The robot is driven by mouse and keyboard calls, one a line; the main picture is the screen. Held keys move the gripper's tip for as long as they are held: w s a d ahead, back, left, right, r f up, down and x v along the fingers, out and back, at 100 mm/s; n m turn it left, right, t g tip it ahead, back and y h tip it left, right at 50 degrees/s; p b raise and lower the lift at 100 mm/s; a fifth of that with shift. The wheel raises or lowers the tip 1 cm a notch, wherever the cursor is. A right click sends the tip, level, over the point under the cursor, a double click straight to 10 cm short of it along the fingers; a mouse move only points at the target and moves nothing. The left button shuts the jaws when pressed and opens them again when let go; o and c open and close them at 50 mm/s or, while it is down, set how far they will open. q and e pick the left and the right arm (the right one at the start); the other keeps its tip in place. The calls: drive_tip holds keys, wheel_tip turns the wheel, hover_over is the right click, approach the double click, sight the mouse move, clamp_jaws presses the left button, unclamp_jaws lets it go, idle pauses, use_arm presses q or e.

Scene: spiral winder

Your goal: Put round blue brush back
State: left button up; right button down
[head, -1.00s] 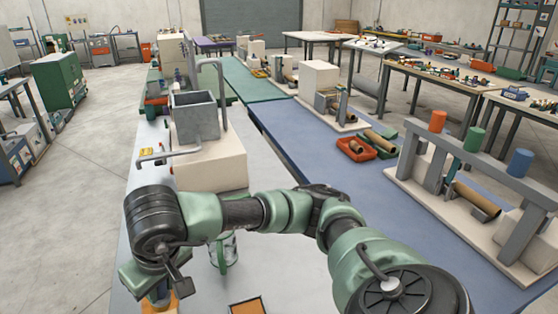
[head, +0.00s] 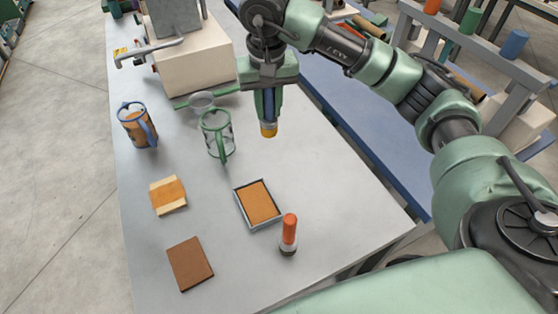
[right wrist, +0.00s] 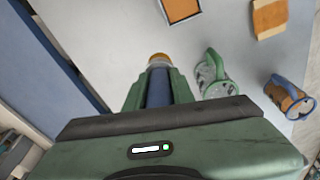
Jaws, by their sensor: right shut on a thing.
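My right gripper (head: 268,98) is shut on the round blue brush (head: 269,129). The brush hangs tip down over the grey table (head: 330,185), with its yellow-orange end below the fingers. The blue handle of the brush also shows between the fingers of my right gripper in the right wrist view (right wrist: 158,90). The brush looks clear of the table, to the right of the green-handled glass mug (head: 216,135). A round red-orange brush (head: 289,232) stands upright near the front of the table. My left gripper is out of view.
A shallow tray with an orange pad (head: 257,205), a pale-edged orange block (head: 168,195), a brown square (head: 190,263) and a blue-handled mug (head: 137,126) are on the table. A cream machine base (head: 195,68) stands behind. The table's right side is clear.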

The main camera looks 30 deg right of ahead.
wheel_tip(320, 180, up, 3)
drive_tip(key=w+d+m+g, duration=0.1)
drive_tip(key=w+d+m, duration=0.1)
drive_tip(key=d, duration=0.1)
drive_tip(key=shift+w+a+f+p, duration=0.15)
drive_tip(key=shift+f+p, duration=0.35)
drive_tip(key=shift+f, duration=4.4)
drive_tip(key=shift+w+d+f+p, duration=0.1)
drive_tip(key=shift+f+p, duration=0.35)
drive_tip(key=shift+f, duration=4.4)
drive_tip(key=shift+f+y, duration=0.15)
drive_tip(key=shift+y, duration=0.15)
drive_tip(key=c, duration=1.2)
unclamp_jaws()
